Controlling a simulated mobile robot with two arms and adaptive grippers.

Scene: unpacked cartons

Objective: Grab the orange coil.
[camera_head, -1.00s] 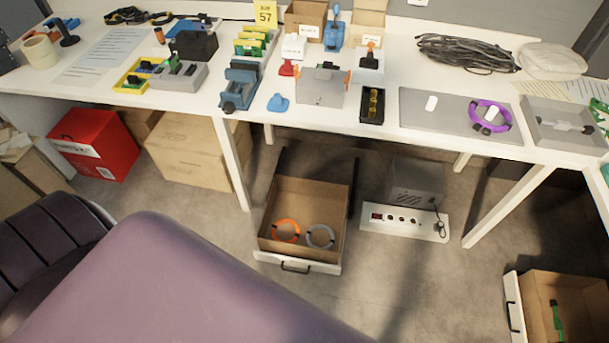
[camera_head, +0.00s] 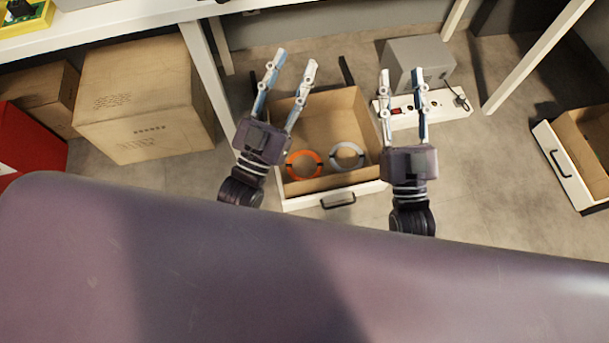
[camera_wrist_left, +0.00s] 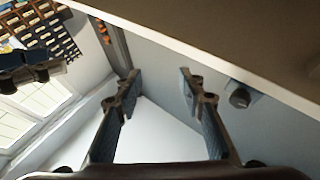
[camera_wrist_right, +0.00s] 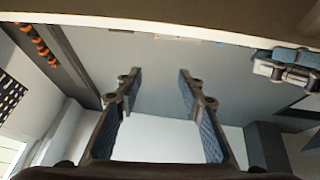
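The orange coil (camera_head: 304,151) is a ring lying in the left part of an open drawer (camera_head: 327,187) in the head view. A grey-white coil (camera_head: 347,143) lies to its right in the same drawer. My left gripper (camera_head: 295,58) is open and empty, raised over the drawer's left side in the picture. My right gripper (camera_head: 402,72) is open and empty, to the right of the drawer in the picture. The left wrist view shows the left fingers (camera_wrist_left: 158,82) apart, and the right wrist view shows the right fingers (camera_wrist_right: 157,80) apart. Neither wrist view shows the coil.
A white table (camera_head: 110,22) runs along the top left, with a leg (camera_head: 207,75) left of the drawer. A cardboard box (camera_head: 145,100) stands below it. A grey device (camera_head: 415,55) and white panel (camera_head: 443,105) are right of the drawer. Another open drawer (camera_head: 562,167) is far right.

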